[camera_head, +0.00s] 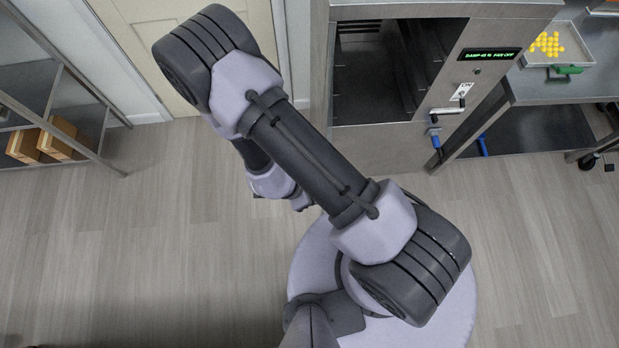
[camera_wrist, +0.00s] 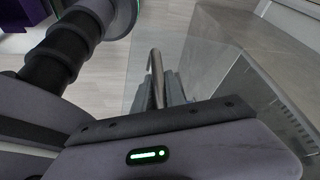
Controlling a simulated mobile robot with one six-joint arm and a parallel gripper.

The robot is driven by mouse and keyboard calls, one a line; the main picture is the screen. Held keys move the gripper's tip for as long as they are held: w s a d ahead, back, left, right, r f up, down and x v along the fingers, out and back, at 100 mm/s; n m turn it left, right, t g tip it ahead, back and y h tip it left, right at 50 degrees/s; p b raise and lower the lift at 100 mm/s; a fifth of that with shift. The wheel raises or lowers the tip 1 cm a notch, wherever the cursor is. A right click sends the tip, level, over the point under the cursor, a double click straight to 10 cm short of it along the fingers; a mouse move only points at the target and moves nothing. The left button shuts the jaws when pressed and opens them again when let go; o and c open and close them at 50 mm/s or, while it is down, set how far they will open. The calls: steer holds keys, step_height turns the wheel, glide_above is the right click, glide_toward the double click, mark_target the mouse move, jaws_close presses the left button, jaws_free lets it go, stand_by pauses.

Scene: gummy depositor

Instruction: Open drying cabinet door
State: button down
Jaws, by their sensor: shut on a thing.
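The drying cabinet (camera_head: 385,150) is a steel box at the top centre of the head view, its front opening dark with racks inside. Its panel display (camera_head: 489,54) reads about DAMP 45% and FAN OFF. In the wrist view a clear glass door panel (camera_wrist: 215,60) stands out from the cabinet, with the floor visible through it. In the head view my arm hides the handle.
A steel side table (camera_head: 550,92) at right holds a tray (camera_head: 532,57) with yellow gummies and a green-handled tool. A shelf rack (camera_head: 95,88) with boxes stands left. The floor between is clear.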

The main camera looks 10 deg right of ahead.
steer(key=shift+s, duration=0.2)
steer(key=c, duration=1.4)
jaws_free()
steer(key=shift+r, duration=0.15)
steer(key=p+v, duration=0.9)
steer(key=v, duration=0.8)
steer(key=shift+a, duration=0.1)
steer(key=shift+w, duration=0.1)
